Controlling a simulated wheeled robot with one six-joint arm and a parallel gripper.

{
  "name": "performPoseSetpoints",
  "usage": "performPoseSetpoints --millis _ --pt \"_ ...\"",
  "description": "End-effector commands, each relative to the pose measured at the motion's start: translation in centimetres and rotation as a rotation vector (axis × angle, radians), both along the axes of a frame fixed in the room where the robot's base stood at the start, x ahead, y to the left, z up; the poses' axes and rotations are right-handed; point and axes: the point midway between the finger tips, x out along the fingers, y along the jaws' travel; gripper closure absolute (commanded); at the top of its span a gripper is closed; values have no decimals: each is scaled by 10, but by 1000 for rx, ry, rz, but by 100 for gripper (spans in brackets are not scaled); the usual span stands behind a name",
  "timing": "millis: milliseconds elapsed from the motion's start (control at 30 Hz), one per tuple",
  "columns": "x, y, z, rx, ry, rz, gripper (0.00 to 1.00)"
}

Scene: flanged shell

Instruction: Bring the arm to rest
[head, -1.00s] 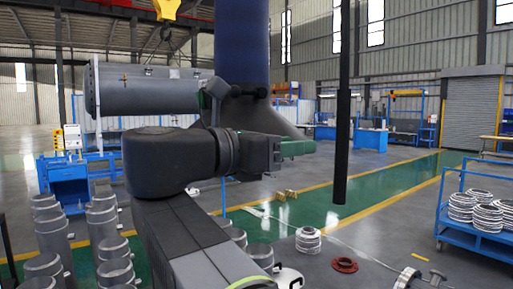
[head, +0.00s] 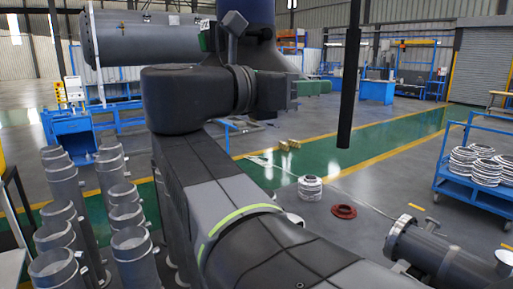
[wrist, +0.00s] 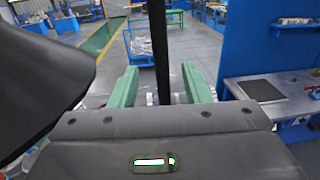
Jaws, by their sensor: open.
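My gripper (head: 312,87) shows its green fingers in the head view, pointing right, high over the shop floor. My dark arm runs from the bottom of that view up to a bend at upper left, then right to the gripper. In the wrist view, the two green fingers of my gripper (wrist: 160,86) stand well apart with nothing held between them. A dark upright pole shows behind the gap. A grey flanged shell (head: 430,252) lies on its side at the lower right, well apart from my gripper.
Several upright grey cylinders (head: 130,248) stand at lower left, close to my arm. A large grey cylinder (head: 135,38) is at upper left. A dark pole (head: 350,75) is right of my gripper. A blue cart (head: 480,190) carries ringed parts. The green floor lane is mostly clear.

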Motion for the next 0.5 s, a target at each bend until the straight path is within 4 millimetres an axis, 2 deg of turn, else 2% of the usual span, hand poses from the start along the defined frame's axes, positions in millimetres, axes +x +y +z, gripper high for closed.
performPoseSetpoints --millis 500 --pt "23 -40 1 -1 2 -4 57"
